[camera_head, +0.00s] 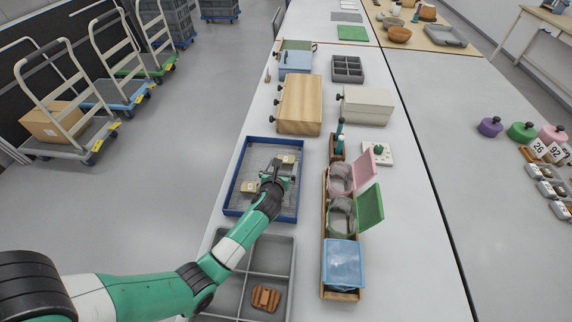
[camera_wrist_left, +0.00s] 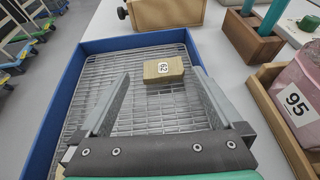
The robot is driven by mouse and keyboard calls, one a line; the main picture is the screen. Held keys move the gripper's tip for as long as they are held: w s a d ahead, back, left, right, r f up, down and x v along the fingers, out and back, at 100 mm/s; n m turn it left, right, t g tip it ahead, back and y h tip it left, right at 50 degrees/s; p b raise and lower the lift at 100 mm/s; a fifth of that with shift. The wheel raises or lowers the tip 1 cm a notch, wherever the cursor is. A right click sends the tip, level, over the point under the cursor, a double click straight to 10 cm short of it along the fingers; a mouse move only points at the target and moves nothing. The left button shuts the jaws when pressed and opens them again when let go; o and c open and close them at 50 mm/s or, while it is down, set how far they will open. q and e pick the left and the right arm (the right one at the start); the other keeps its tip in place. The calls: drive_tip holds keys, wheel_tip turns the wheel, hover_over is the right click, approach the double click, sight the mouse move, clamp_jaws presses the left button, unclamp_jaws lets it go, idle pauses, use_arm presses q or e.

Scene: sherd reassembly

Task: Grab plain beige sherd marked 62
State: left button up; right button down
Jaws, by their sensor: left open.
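The plain beige sherd marked 62 (camera_wrist_left: 163,68) lies on the wire rack of the blue-rimmed tray (camera_wrist_left: 52,128), label facing up. In the head view the sherd (camera_head: 287,158) is near the tray's far right corner, just past my left gripper (camera_head: 279,172). My left gripper is open and empty over the tray. In the left wrist view its fingers (camera_wrist_left: 158,75) point toward the sherd, one on each side in the picture; whether they are level with it I cannot tell. My right gripper is not in view.
Another beige piece (camera_head: 249,187) lies on the rack to the left. A grey compartment tray (camera_head: 283,250) near the front holds a striped brown piece (camera_head: 265,298). Right of the blue tray stands a wooden rack (camera_head: 326,240) with lidded pink, green and blue bins. A wooden box (camera_head: 300,104) stands behind.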

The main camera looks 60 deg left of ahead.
sight(286, 160)
use_arm(q)
drive_tip(key=w+a+f+b, duration=0.2)
drive_tip(key=a+f+b, duration=0.1)
drive_tip(key=b, duration=0.1)
drive_tip(key=shift+w, duration=0.4)
drive_tip(key=shift+w+a, duration=0.15)
drive_tip(key=shift+r, duration=0.15)
drive_tip(key=c, duration=1.2)
drive_tip(key=shift+r+p, duration=0.4)
drive_tip(key=shift+r, duration=0.15)
wheel_tip(286, 160, up, 3)
drive_tip(key=shift+f+p, duration=0.15)
drive_tip(key=shift+p, duration=1.05)
drive_tip(key=a+r+p+v, duration=0.1)
drive_tip(key=r+p+v, duration=0.2)
drive_tip(key=p+v, duration=0.6)
drive_tip(key=v, duration=0.7)
drive_tip(key=shift+r, duration=0.15)
